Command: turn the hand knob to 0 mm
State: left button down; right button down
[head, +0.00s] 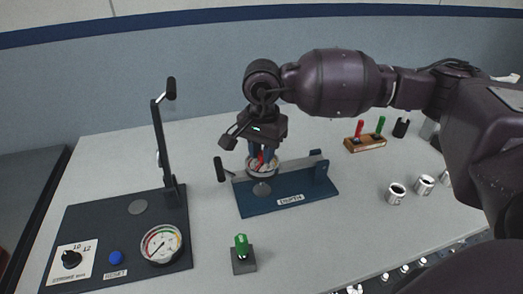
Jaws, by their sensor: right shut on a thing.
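The blue depth fixture (318,206), with a label that seems to read DEPTH, stands mid-table. A round white dial part (262,172) with red marks sits on its crossbar, and my right gripper (262,158) points down at it from above. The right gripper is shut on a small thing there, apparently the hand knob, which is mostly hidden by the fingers. The scale reading is too small to tell. A black-handled lever (220,169) sticks out at the fixture's left. My left gripper is not in view.
A dark panel (120,212) at left carries an upright lever (162,140), a gauge (161,244), a blue button (115,257) and a black selector (71,259). A green-topped plug (241,245) stands in front. A wooden rack (365,144) and metal cylinders (396,193) are at right.

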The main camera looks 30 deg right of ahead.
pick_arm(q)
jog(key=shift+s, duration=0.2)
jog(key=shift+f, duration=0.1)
pick_arm(e)
jog(key=c, duration=0.9)
grip_release()
jog(key=shift+c, duration=0.2)
jog(key=shift+r, duration=0.15)
pick_arm(q)
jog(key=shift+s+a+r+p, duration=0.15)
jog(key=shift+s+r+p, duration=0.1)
jog(key=shift+p, duration=0.2)
pick_arm(e)
notch_tip(320, 180, up, 11)
jog(key=shift+f, duration=0.2)
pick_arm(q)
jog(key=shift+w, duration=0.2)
